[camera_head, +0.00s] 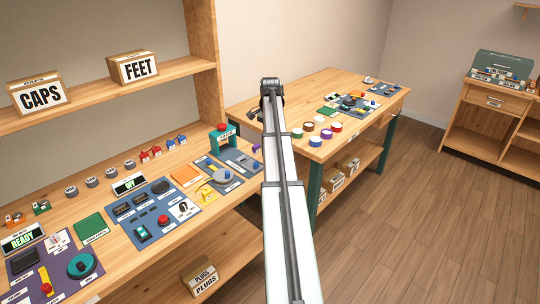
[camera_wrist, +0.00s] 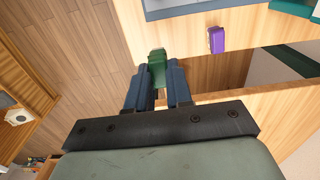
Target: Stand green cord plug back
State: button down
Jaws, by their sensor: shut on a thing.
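The green cord plug (camera_wrist: 157,68) is between the two blue-grey fingers of my gripper (camera_wrist: 157,84) in the wrist view. The gripper is shut on it, and the plug sticks out past the fingertips. In that view it appears beside the edge of a wooden bench top (camera_wrist: 180,35), with floor to the left. I cannot tell its height or whether it touches the wood. A purple plug-like piece (camera_wrist: 216,40) is on the bench top to its right. In the head view my arm hides the gripper and the green plug.
In the head view, the left workbench (camera_head: 165,252) carries a blue panel (camera_head: 160,212), several small coloured pieces and a teal press (camera_head: 222,137). A second table (camera_head: 320,85) at the back holds several round caps. Wooden floor (camera_head: 430,200) is open on the right.

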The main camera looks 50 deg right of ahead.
jog(key=shift+f, duration=3.85)
jog(key=c, duration=1)
grip_release()
jog(key=shift+f, duration=0.1)
notch_tip(320, 180, up, 12)
jog(key=shift+r, duration=0.15)
